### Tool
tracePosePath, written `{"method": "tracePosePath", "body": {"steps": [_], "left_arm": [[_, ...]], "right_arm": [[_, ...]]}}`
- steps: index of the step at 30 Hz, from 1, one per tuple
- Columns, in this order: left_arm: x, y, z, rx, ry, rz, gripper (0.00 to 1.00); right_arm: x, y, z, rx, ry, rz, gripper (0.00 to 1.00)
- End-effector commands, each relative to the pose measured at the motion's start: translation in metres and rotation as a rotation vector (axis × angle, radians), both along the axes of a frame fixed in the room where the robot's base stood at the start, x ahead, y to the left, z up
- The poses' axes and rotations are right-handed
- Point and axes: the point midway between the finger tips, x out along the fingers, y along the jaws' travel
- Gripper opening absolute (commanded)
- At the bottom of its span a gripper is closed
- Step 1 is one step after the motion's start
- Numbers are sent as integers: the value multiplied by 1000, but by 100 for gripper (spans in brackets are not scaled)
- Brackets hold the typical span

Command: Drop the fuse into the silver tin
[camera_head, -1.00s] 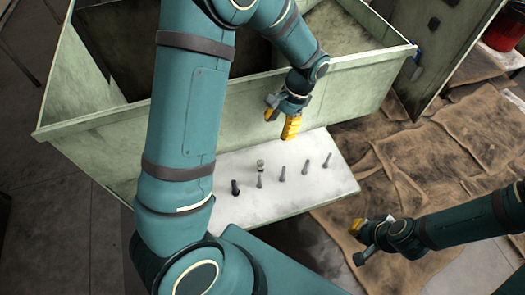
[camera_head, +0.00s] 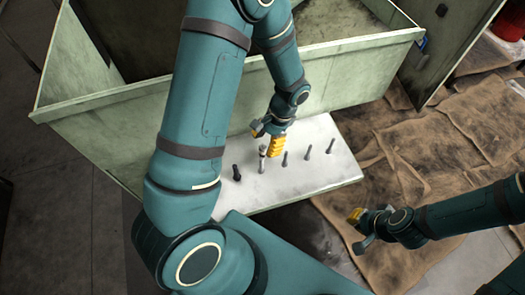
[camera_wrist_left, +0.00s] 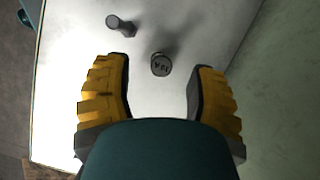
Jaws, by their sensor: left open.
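The fuse is a short silver cylinder with "10A" on its top (camera_wrist_left: 161,64), standing upright on the white shelf (camera_wrist_left: 70,115). In the head view the fuse (camera_head: 264,149) stands just behind one of the bolts. My left gripper (camera_head: 266,142) is open above the shelf at the fuse. In the left wrist view the fuse shows ahead of the gap between the yellow fingers (camera_wrist_left: 160,92), apart from both. My right gripper (camera_head: 357,230) hangs over the brown sheets, clear of the shelf; its jaw opening is unclear. I see no silver tin.
Several dark bolts stand in a row on the shelf, including one at the left end (camera_head: 237,173) and one at the right end (camera_head: 330,147). One bolt (camera_wrist_left: 121,26) is close to the fuse. A pale green machine wall (camera_head: 345,85) rises behind the shelf.

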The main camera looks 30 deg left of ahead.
Motion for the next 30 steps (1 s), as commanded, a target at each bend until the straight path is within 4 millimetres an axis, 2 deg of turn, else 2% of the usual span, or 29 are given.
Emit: {"method": "tracePosePath", "body": {"steps": [1,4,13,15,18,30], "left_arm": [[-2,2,-8,0,1,0,56],[-5,3,-16,1,-1,1,56],[-5,4,-18,1,-2,1,55],[-5,4,-18,1,-2,1,31],[-5,4,-17,1,-1,1,0],[-5,3,-17,0,-3,1,0]], "right_arm": [[-1,0,-2,0,1,0,0],[-1,0,-3,0,2,2,0],[-1,0,-3,0,2,2,0],[-1,0,-3,0,2,2,0],[-1,0,-3,0,2,2,0],[-1,0,-3,0,2,2,0]]}}
